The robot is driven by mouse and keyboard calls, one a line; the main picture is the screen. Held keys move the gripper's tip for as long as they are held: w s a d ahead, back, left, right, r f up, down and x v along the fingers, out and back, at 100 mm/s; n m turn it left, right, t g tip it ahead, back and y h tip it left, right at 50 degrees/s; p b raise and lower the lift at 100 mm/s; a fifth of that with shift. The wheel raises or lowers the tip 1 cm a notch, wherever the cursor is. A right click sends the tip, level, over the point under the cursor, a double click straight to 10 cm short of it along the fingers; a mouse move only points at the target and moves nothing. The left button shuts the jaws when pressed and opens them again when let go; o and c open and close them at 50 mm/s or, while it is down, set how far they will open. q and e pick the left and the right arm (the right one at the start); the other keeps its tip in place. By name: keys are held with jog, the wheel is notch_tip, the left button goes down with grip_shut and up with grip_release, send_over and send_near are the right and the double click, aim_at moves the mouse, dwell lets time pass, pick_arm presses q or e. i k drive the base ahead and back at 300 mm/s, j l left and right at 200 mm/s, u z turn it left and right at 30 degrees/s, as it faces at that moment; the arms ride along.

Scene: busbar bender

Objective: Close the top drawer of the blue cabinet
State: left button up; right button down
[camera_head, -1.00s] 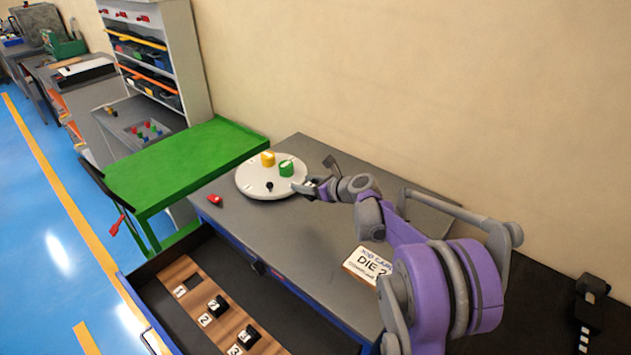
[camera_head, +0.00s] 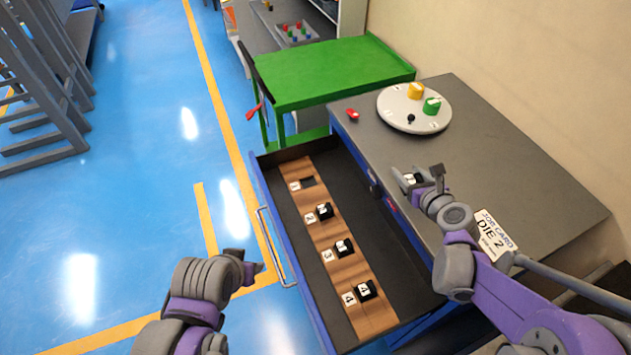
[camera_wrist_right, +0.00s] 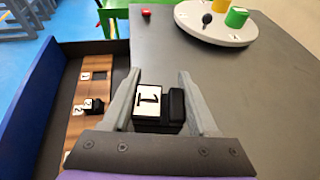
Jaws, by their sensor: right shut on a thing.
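The blue cabinet (camera_head: 440,313) has a grey top, and its top drawer (camera_head: 265,180) is pulled open. A long handle (camera_head: 271,247) is on the drawer front. Inside is a wooden strip (camera_head: 320,222) with positions marked 1 to 4; the recess at 1 is empty and black blocks sit at the others. My right gripper (camera_head: 408,180) is above the cabinet top beside the drawer, shut on a black block labelled 1 (camera_wrist_right: 148,103). My left gripper (camera_head: 252,266) is left of the drawer front, near the handle and seemingly apart from it; its finger opening is unclear.
A white round turntable (camera_head: 388,103) with yellow and green pieces stands on the cabinet top, near a red object (camera_head: 352,114). A job card reading DIE 2 (camera_head: 494,236) lies near my right arm. A green table (camera_head: 330,72) stands behind. Blue floor left of the drawer is open.

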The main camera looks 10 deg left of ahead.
aim_at(309, 183)
jog(key=j+z, duration=0.7)
jog(key=z, duration=0.15)
jog(key=j+z, duration=0.1)
jog(key=j, duration=0.35)
jog(key=i+j+z, duration=0.15)
jog(key=j, duration=0.25)
jog(key=j+u, duration=0.15)
jog(key=u, duration=0.3)
jog(key=j+u, duration=0.15)
jog(key=u, duration=0.25)
jog(key=i+j+u, duration=0.15)
jog(key=u, duration=0.3)
